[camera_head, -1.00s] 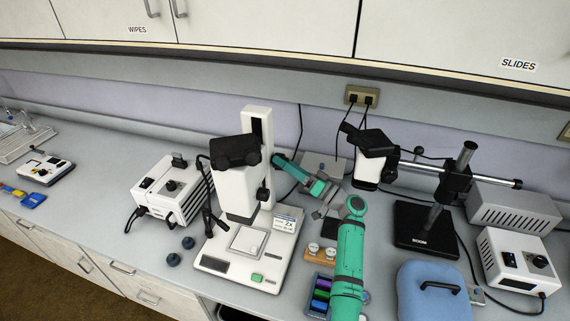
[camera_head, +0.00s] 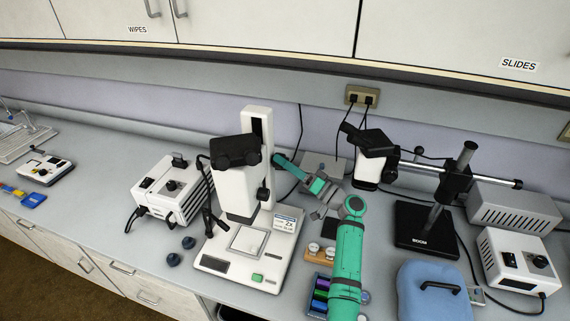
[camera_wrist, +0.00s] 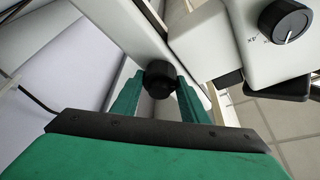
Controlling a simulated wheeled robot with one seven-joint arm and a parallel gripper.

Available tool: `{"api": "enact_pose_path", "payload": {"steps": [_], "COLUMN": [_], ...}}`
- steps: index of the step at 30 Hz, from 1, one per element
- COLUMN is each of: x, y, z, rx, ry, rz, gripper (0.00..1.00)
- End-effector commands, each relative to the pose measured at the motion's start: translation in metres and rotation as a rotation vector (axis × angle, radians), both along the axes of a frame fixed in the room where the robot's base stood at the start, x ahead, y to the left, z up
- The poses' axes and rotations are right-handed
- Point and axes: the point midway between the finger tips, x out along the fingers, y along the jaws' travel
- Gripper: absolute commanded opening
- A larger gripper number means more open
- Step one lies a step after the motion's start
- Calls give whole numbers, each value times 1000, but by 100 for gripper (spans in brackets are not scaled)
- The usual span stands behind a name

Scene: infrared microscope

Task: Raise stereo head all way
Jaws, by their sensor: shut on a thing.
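The white microscope (camera_head: 240,190) stands left of my arm, with a black eyepiece head (camera_head: 235,151) on a tall white column (camera_head: 257,122). My gripper (camera_head: 275,158) is at the right side of this column. In the wrist view, my gripper (camera_wrist: 159,88) is shut on a round black knob (camera_wrist: 160,73) on the side of the white column. One green finger is on each side of the knob. The knob cannot be made out in the head view.
A boom-stand microscope (camera_head: 367,168) stands right of my arm, with a black base (camera_head: 427,228). A wooden block (camera_head: 320,255) and a tray of coloured items (camera_head: 319,295) lie close beside my arm. A white control box (camera_head: 170,190) stands left of the microscope.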

Motion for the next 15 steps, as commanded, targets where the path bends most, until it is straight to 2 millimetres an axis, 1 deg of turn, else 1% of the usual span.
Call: {"api": "enact_pose_path", "payload": {"steps": [15], "x": [-2], "y": [1], "z": [2], "rx": [137], "ry": [426], "rz": [0], "gripper": [18]}}
